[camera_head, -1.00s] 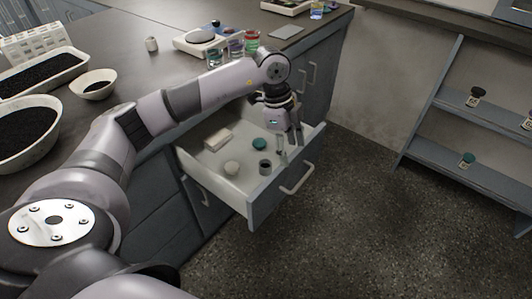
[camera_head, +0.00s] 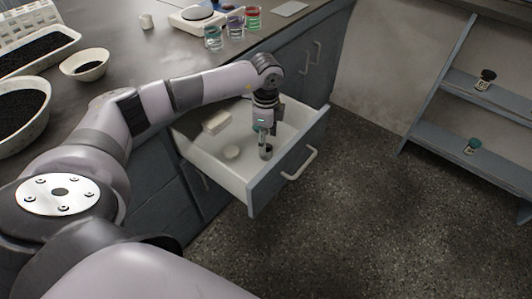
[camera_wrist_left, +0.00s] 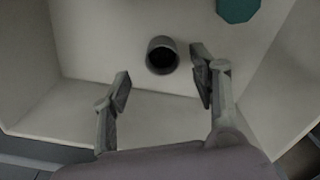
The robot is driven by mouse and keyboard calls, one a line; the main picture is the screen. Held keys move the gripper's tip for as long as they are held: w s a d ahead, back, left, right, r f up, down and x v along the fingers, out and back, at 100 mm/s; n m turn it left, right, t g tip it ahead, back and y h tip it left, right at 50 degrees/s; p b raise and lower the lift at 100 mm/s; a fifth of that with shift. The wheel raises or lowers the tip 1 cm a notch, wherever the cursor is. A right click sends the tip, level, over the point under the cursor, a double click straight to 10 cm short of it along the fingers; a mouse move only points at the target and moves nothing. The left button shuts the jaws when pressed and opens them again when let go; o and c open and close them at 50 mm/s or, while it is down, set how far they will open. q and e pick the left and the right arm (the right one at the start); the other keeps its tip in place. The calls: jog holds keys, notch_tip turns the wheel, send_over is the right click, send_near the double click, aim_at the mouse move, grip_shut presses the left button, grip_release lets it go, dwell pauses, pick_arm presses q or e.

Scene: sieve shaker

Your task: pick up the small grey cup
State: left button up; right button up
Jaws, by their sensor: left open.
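The small grey cup (camera_head: 266,152) stands in the open drawer (camera_head: 222,169), near its front. The left wrist view shows the cup (camera_wrist_left: 162,55) upright with a dark inside, a little beyond the fingertips and between their lines. My left gripper (camera_head: 265,134) points down into the drawer just above the cup. In the left wrist view the left gripper (camera_wrist_left: 160,90) is open and empty, its fingers apart on either side of the cup's line. Whether a finger touches the cup cannot be told. My right gripper is out of view.
Drawer walls stand close around the gripper. Glass beakers (camera_head: 213,38) stand on the counter. Shelves (camera_head: 468,120) are at the right.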

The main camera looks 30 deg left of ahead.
aim_at(268, 149)
pick_arm(q)
jog(key=f, duration=0.3)
jog(key=f+b, duration=0.1)
jog(key=f, duration=0.1)
jog(key=shift+w+d+f, duration=0.15)
jog(key=shift+w+d, duration=0.1)
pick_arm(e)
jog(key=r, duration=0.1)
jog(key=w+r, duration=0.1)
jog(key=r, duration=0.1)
pick_arm(q)
jog(key=c, duration=1)
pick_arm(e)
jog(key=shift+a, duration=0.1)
